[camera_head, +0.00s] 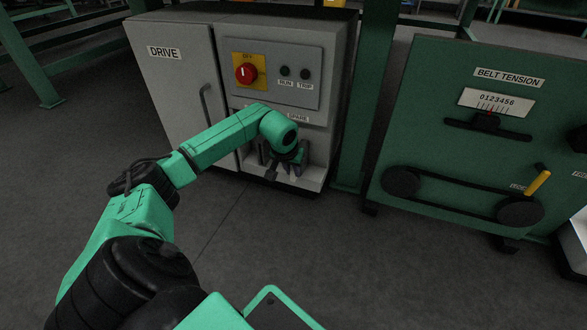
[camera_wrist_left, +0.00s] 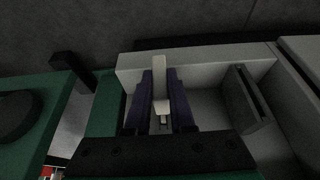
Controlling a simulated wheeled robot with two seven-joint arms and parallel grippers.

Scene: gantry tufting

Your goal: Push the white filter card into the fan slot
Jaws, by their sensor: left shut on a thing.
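My left gripper (camera_head: 290,164) reaches into the open lower bay of the grey drive cabinet (camera_head: 180,95), under the SPARE label. In the left wrist view its two dark fingers (camera_wrist_left: 161,100) are shut on a thin pale upright piece, which looks like the white filter card (camera_wrist_left: 159,72) seen edge-on. The card is hard to make out in the head view. A dark grey box with a narrow slot (camera_wrist_left: 248,98), seemingly the fan slot, stands in the bay to the right of the fingers in the wrist view, apart from the card. My right gripper is not in view.
The bay's pale front lip (camera_wrist_left: 205,60) and side walls lie close around the gripper. A red switch (camera_head: 245,73) is on the panel above. A green belt-tension machine (camera_head: 455,150) with pulleys stands to the right. The floor in front is clear.

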